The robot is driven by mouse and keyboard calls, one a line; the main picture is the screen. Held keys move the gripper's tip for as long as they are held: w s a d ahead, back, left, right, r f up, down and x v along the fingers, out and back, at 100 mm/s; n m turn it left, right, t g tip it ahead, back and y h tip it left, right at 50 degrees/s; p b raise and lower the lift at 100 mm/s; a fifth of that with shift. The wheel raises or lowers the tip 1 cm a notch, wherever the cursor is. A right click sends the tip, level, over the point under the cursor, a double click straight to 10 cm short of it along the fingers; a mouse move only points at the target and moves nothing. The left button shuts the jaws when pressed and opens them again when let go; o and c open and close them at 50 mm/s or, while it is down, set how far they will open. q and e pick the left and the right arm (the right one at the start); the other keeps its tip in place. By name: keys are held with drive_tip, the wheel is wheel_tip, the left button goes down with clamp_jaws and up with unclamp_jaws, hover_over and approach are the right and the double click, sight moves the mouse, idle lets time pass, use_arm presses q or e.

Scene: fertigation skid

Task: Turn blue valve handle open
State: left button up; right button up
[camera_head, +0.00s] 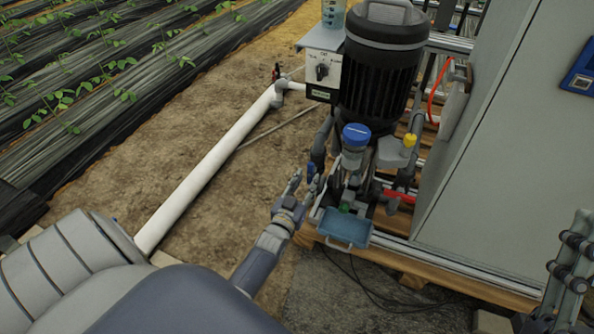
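My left gripper (306,180) reaches in from the lower left to the front left side of the pump skid. Its two fingers look apart, so it appears open. A small blue piece (311,170), which looks like the blue valve handle, shows at the fingertips, close to the dark pipe left of the pump. I cannot tell whether the fingers touch it, and part of it is hidden by the gripper. Jointed dark parts at the right edge look like my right gripper (572,262); it is cut off by the frame and its fingers are unclear.
A black pump motor (381,70) stands behind, with a blue-capped filter (354,150) before it. A blue tray (343,229) sits at the skid's front edge. A grey cabinet (510,140) blocks the right. A white pipe (205,170) crosses the soil at left.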

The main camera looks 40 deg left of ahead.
use_arm(q)
drive_tip(key=v, duration=0.8)
